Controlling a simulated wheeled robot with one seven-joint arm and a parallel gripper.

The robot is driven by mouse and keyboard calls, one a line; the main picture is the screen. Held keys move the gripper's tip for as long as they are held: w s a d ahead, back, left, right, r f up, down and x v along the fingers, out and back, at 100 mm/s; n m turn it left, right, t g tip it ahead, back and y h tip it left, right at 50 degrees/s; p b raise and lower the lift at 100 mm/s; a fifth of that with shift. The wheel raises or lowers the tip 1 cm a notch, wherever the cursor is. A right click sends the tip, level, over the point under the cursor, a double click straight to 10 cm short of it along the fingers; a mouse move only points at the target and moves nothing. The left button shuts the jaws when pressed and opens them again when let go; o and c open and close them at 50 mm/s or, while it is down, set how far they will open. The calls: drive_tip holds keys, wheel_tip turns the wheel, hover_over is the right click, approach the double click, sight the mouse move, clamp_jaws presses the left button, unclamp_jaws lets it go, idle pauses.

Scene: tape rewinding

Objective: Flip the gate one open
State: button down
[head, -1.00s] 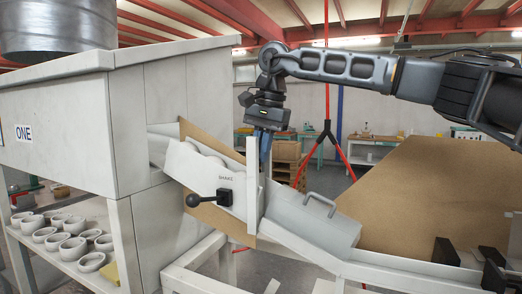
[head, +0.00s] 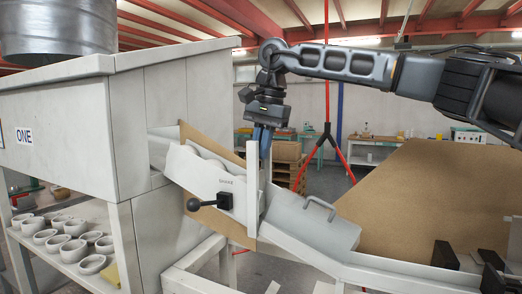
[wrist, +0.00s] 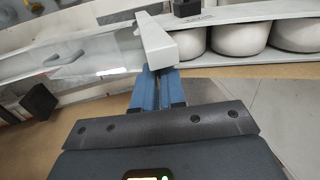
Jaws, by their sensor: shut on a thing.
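Gate one appears to be the white upright bar (head: 252,190) across the sloping chute, below the large white cabinet marked ONE. It stands upright in the head view. In the wrist view its white bar (wrist: 158,42) runs up from between the blue fingertips. My gripper (head: 262,142) points down at the top of the bar, with its blue fingers close together. In the wrist view my gripper (wrist: 158,78) is shut on the end of the bar. The fingers partly hide the contact.
A black ball-ended brake lever (head: 208,202) sticks out from the chute's front. A grey box with a handle (head: 318,222) sits lower on the chute. A brown board (head: 410,190) stands behind it. White cups (head: 75,227) fill a shelf at left.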

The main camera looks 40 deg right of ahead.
wheel_tip(320, 180, up, 9)
drive_tip(key=p, duration=0.4)
drive_tip(key=shift+f, duration=0.15)
drive_tip(key=c, duration=1.5)
unclamp_jaws()
drive_tip(key=o, duration=0.3)
wheel_tip(320, 180, up, 8)
drive_tip(key=s+b, duration=0.1)
drive_tip(key=shift+s+d+f, duration=0.2)
drive_tip(key=shift+d, duration=0.1)
